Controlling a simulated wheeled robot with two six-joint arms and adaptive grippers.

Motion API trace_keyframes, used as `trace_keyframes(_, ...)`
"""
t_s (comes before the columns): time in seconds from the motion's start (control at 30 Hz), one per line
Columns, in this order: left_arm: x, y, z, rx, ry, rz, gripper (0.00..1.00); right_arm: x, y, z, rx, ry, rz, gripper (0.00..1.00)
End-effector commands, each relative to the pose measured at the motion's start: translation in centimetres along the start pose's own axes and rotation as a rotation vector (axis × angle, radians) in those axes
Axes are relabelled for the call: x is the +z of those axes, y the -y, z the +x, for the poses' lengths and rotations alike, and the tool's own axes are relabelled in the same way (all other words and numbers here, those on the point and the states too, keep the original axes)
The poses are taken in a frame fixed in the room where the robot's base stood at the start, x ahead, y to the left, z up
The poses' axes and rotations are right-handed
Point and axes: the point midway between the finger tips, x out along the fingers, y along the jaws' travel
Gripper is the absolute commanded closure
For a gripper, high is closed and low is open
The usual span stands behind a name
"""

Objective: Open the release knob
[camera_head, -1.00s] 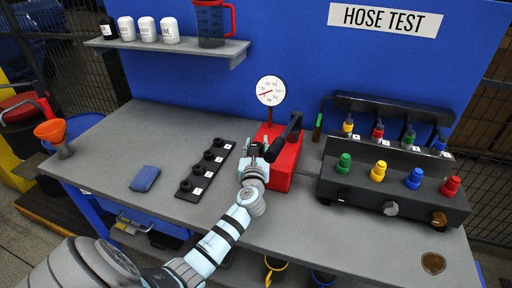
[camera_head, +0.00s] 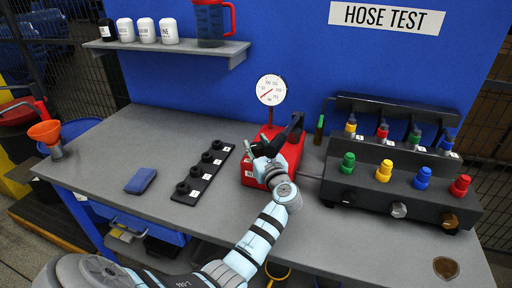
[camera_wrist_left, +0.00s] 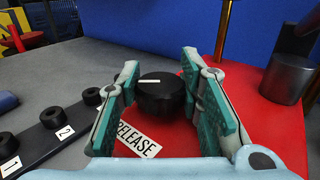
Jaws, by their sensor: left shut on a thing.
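The release knob (camera_wrist_left: 161,97) is a short black cylinder with a white line on top. It stands on the red pump body (camera_head: 291,151), beside a white label (camera_wrist_left: 137,139) that reads RELEASE. My left gripper (camera_head: 259,160) is at the left front of the red body. In the left wrist view its teal-padded fingers (camera_wrist_left: 163,92) stand on either side of the knob, shut on it. In the head view the gripper hides the knob. My right gripper is not in view.
A black rack with numbered sockets (camera_head: 203,172) lies left. A manifold with coloured caps (camera_head: 400,190) stands right. A blue cloth-like block (camera_head: 140,181) lies farther left.

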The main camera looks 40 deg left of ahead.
Motion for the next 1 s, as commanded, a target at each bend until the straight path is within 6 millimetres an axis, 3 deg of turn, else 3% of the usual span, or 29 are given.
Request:
trace_keyframes(0.13, 0.0, 0.0, 0.0, 0.000, -0.001, 0.001, 0.95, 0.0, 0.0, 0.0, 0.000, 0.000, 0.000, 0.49)
trace_keyframes(0.17, 0.0, 0.0, 0.0, 0.000, -0.001, 0.001, 0.62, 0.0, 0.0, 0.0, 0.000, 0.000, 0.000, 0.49)
trace_keyframes(0.27, 0.0, 0.0, 0.0, -0.001, -0.001, 0.001, 0.46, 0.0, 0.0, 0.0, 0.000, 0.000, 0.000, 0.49)
trace_keyframes(0.63, -0.1, 0.1, -0.7, -0.003, -0.001, 0.000, 0.46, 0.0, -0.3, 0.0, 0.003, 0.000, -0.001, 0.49)
trace_keyframes(0.9, -0.1, 0.0, -6.2, -0.003, -0.003, -0.001, 0.46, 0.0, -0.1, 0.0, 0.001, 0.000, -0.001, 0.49)
trace_keyframes(1.0, -0.1, -0.1, -7.3, -0.002, -0.001, -0.001, 0.46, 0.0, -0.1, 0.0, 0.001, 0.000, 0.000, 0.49)
